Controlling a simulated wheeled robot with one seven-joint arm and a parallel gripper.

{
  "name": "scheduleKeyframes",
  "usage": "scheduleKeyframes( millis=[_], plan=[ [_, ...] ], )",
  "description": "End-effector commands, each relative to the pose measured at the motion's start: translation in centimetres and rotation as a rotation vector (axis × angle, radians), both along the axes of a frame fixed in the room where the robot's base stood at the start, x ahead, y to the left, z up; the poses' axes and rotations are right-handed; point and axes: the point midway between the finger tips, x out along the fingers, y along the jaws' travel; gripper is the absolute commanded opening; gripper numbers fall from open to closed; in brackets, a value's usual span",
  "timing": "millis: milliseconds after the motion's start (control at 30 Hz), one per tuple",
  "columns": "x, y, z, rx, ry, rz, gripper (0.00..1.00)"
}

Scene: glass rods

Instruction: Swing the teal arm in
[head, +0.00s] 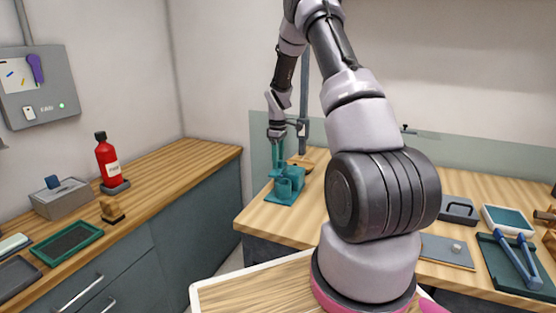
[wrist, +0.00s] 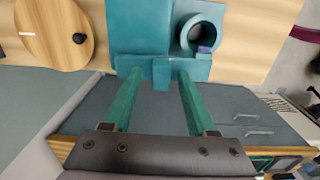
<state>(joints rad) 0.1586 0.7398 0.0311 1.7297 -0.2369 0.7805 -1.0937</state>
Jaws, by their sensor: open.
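A teal fixture (head: 285,188) stands on the wooden bench, near its left end. In the wrist view the fixture (wrist: 138,30) shows a flat block, a round open cup (wrist: 200,35) and a front bar with a short tab (wrist: 160,76). I cannot tell for sure which part is the teal arm. My gripper (head: 278,166) points down at the fixture. In the wrist view my gripper (wrist: 158,82) is open, its green fingers on either side of the tab, with gaps visible. Whether the fingertips touch the bar is unclear.
A round wooden base (wrist: 55,30) with a post stands close beside the fixture. A side counter (head: 165,165) carries a red bottle (head: 110,162), a grey box (head: 62,198) and a green tray (head: 67,242). Blue-handled tools (head: 518,258) lie at the right.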

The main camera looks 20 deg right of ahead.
Motion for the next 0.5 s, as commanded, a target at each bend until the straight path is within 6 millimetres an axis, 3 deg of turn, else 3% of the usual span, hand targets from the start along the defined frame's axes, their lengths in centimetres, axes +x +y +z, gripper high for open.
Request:
scheduleKeyframes(
  millis=[167, 500],
  plan=[
    [0.0, 0.0, 1.1, 0.000, -0.001, 0.000, 0.57],
    [0.1, 0.0, 7.7, -0.001, -0.004, 0.001, 0.57]
  ],
)
